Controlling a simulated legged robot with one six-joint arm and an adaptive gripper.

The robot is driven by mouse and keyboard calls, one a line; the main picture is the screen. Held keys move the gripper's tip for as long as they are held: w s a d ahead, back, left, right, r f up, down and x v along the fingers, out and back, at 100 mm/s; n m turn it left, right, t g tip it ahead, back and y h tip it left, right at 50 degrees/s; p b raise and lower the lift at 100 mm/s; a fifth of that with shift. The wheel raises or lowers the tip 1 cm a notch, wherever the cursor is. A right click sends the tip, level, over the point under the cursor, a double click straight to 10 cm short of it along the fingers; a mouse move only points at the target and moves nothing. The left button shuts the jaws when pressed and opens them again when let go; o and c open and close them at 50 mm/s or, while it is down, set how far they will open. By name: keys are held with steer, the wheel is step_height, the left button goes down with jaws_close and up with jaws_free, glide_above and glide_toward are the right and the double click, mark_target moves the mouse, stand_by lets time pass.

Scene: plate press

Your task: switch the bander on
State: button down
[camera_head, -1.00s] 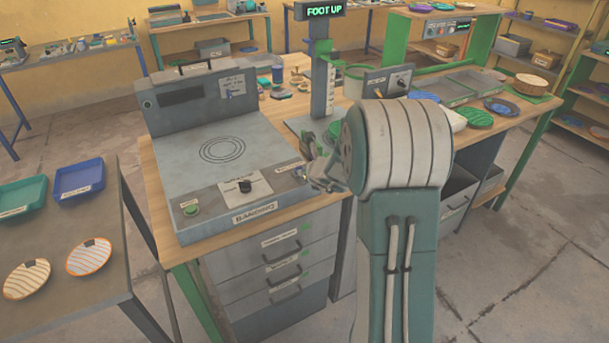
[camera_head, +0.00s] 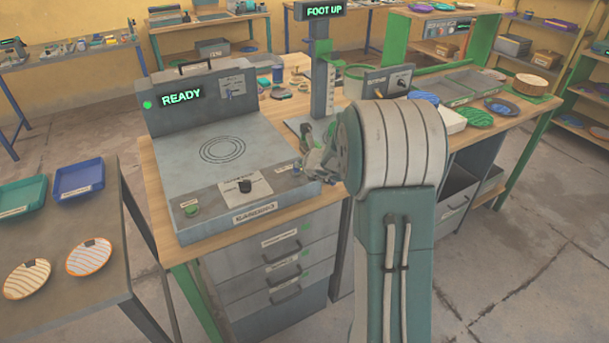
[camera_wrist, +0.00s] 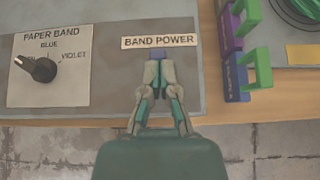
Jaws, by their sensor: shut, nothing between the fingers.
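The bander (camera_head: 178,172) is a grey machine on the wooden bench, and its back panel display (camera_head: 182,97) reads READY in green with a green lamp (camera_head: 147,105) lit. In the head view my gripper (camera_head: 312,165) is at the bander's front right corner, partly hidden by my arm.
A PAPER BAND knob (camera_wrist: 43,69) sits left of the switch. A post with a FOOT UP sign (camera_head: 320,10) stands behind my gripper. A side table with plates (camera_head: 89,257) is at the left.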

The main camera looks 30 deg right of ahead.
steer(key=shift+w, duration=0.3)
steer(key=shift+r, duration=0.85)
steer(key=shift+s, duration=0.1)
steer(key=shift+s+r, duration=0.25)
steer(key=shift+s, duration=0.1)
steer(key=s+r, duration=0.6)
steer(key=r, duration=0.4)
steer(key=shift+r, duration=0.25)
